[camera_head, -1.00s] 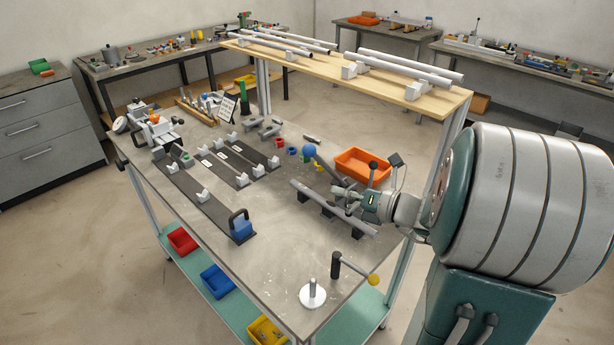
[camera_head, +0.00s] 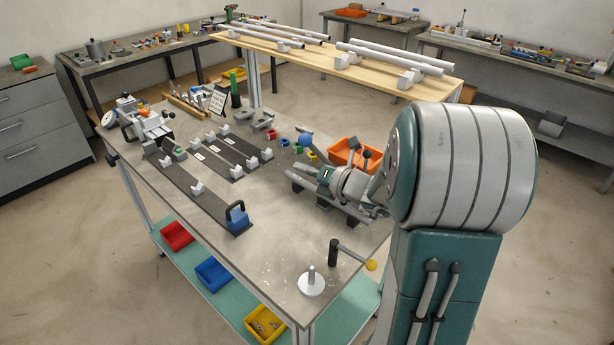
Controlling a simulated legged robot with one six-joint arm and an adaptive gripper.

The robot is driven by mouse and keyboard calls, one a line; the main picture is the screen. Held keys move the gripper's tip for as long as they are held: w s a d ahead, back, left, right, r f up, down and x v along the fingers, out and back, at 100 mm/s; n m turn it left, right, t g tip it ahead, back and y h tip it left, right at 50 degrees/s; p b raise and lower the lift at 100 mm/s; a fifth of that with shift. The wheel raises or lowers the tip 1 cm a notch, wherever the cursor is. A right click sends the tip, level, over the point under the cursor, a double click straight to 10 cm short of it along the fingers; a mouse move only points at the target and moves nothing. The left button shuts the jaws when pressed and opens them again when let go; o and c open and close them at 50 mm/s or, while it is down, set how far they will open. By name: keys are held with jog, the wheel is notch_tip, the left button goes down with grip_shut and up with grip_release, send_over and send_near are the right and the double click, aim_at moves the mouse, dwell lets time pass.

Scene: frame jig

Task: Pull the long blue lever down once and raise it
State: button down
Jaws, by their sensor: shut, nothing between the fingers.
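A lever with a round blue knob (camera_head: 305,140) stands at the right side of the workbench. Its grey arm slopes down to the right from the knob, and its lower end is partly hidden by my gripper. My gripper (camera_head: 323,176) is shut and empty, low over the long grey bar fixture (camera_head: 308,187), below and right of the blue knob. It appears apart from the knob. Whether it touches the lever's arm or the fixture I cannot tell.
An orange bin (camera_head: 349,152) stands just behind my gripper. Small coloured cups (camera_head: 297,149) sit beside the lever. A crank with a yellow knob (camera_head: 370,265) and a white disc with a post (camera_head: 311,283) are at the front.

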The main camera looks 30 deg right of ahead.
jog(key=w+d+r+m, duration=0.2)
jog(key=d+r, duration=0.3)
jog(key=d, duration=0.3)
jog(key=shift+w+d+r+m, duration=0.15)
jog(key=shift+d+r+m, duration=0.1)
jog(key=shift+d+m, duration=0.15)
dwell(0.6)
